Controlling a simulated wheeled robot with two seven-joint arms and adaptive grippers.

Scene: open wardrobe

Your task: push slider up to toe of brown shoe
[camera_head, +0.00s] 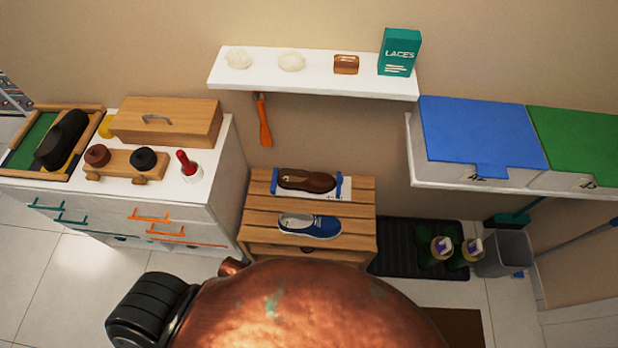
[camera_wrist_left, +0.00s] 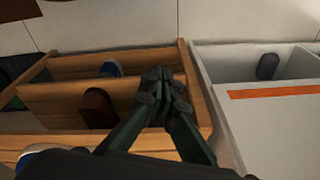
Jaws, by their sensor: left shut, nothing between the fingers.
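The brown shoe (camera_head: 306,180) lies on the wooden bench (camera_head: 256,217), on a white measuring board (camera_head: 326,194). Its toe appears to point right. A blue upright piece, the slider (camera_head: 339,184), stands at the toe end; I cannot tell whether it touches the toe. Another blue upright (camera_head: 274,181) stands at the heel end. My left gripper (camera_wrist_left: 163,76) is shut and empty in the left wrist view, in front of open wooden compartments. The board and slider do not show there. No gripper shows in the head view.
A blue shoe (camera_head: 309,226) lies in front of the brown one. A white drawer cabinet (camera_head: 222,150) stands left of the bench. A white shelf (camera_head: 312,82) hangs above. A dark mat (camera_head: 395,262) with green boots lies right. Shoes sit inside the compartments (camera_wrist_left: 60,86).

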